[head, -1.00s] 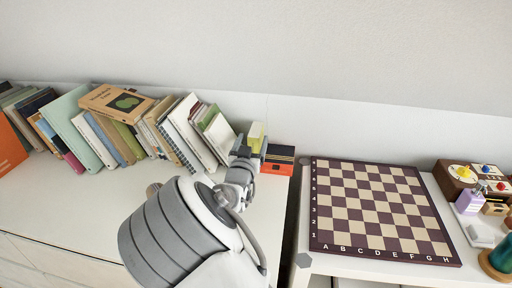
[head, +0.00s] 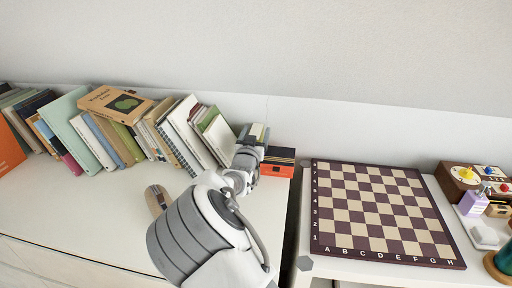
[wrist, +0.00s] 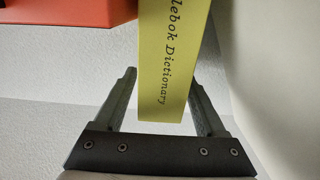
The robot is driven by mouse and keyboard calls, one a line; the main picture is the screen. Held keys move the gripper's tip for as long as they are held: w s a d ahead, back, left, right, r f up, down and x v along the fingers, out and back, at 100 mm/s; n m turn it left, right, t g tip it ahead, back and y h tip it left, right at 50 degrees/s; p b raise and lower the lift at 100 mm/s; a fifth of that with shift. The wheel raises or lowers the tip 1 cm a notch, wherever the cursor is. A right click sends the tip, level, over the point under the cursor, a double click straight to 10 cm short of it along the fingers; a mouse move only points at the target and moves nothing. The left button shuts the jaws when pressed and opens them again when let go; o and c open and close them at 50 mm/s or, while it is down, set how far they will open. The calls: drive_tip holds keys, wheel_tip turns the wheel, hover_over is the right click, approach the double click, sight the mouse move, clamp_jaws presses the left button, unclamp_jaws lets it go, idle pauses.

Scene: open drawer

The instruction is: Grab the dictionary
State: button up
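The dictionary is a yellow book (wrist: 165,60) with "Dictionary" in dark letters on its spine. In the wrist view it reaches down from the top edge between the fingers of my gripper (wrist: 160,85). I see a gap between the book's lower end and each finger. In the head view my gripper (head: 251,140) is at the right end of the book row and covers most of the dictionary.
A row of leaning books (head: 130,130) stands along the wall to the left. An orange and black box (head: 277,162) is just right of my gripper. A chessboard (head: 385,210) lies on the surface to the right. The white top (head: 80,210) at left is mostly clear.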

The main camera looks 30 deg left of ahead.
clamp_jaws()
idle(1.2)
